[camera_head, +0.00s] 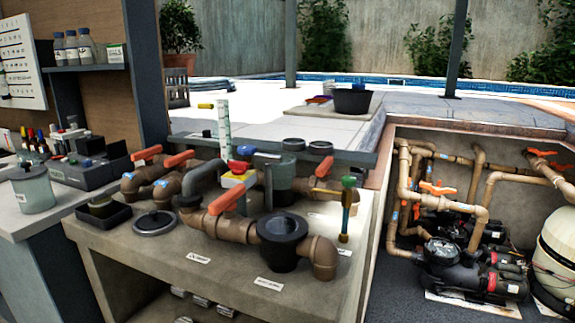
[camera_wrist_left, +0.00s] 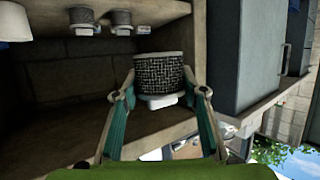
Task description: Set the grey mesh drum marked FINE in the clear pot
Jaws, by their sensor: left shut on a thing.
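In the left wrist view, a grey mesh drum (camera_wrist_left: 160,72) with pale rims sits between the two fingers of my left gripper (camera_wrist_left: 162,88), which is shut on it. A white tag (camera_wrist_left: 160,102) shows at the drum; its writing is too small to read. Two similar drums (camera_wrist_left: 82,18) (camera_wrist_left: 120,20) stand apart on a shelf, each with a white tag. In the head view neither gripper shows. A greenish see-through vessel (camera_head: 283,180) stands among the pipes on the bench and may be the clear pot; its inside is hidden.
Brown pipes with orange handles (camera_head: 228,198) crowd the bench. A dark pot (camera_head: 283,240), a round dark lid (camera_head: 154,221) and a small black tray (camera_head: 97,214) stand there. The bench's front strip (camera_head: 215,272) is clear, with several round things (camera_head: 202,302) beneath.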

